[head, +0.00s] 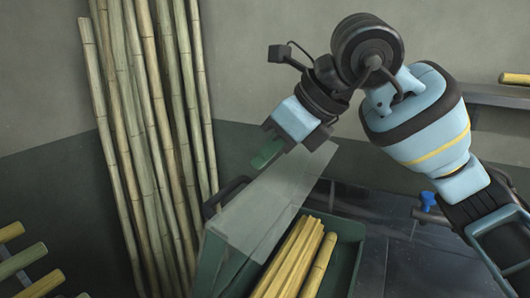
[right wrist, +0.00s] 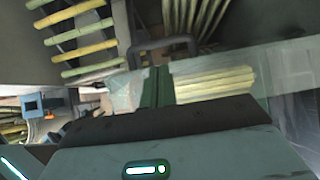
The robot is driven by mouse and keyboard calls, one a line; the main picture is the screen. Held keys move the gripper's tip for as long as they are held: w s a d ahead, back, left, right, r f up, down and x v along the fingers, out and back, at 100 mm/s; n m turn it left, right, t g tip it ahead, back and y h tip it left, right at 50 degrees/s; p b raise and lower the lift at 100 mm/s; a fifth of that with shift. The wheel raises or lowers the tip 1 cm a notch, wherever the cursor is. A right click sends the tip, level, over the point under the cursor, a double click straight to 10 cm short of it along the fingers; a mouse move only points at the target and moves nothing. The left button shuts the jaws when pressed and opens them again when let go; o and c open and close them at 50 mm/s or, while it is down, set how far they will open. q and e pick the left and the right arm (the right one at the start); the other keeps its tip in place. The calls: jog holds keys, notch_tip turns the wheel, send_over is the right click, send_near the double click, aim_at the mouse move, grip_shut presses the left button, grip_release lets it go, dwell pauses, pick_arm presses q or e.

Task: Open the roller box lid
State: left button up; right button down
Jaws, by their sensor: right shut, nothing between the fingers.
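The clear roller box lid (head: 262,212) is a see-through panel, slanting above the left part of a dark green box (head: 347,262). A dark handle (head: 222,194) shows at the panel's left edge; a dark handle also shows in the right wrist view (right wrist: 165,46). My right gripper (head: 266,153) has green fingers, shut and empty, just above and behind the lid's far edge. The same fingers show in the right wrist view (right wrist: 157,86), in front of the box. I cannot tell whether they touch the lid. My left gripper is in neither view.
Split yellow cane pieces (head: 292,255) lie in the green box. Tall cane stalks (head: 160,130) lean on the wall at the left. More cane pieces (head: 22,258) sit on a rack at lower left. A blue knob (head: 428,201) stands right of the box, on a dark surface.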

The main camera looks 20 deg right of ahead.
aim_at(229, 192)
jog(key=x, duration=0.6)
jog(key=shift+w+a+f, duration=0.15)
jog(key=shift+f, duration=0.1)
jog(key=shift+w+a+f, duration=0.15)
jog(key=shift+w+f, duration=0.1)
jog(key=shift+f, duration=0.1)
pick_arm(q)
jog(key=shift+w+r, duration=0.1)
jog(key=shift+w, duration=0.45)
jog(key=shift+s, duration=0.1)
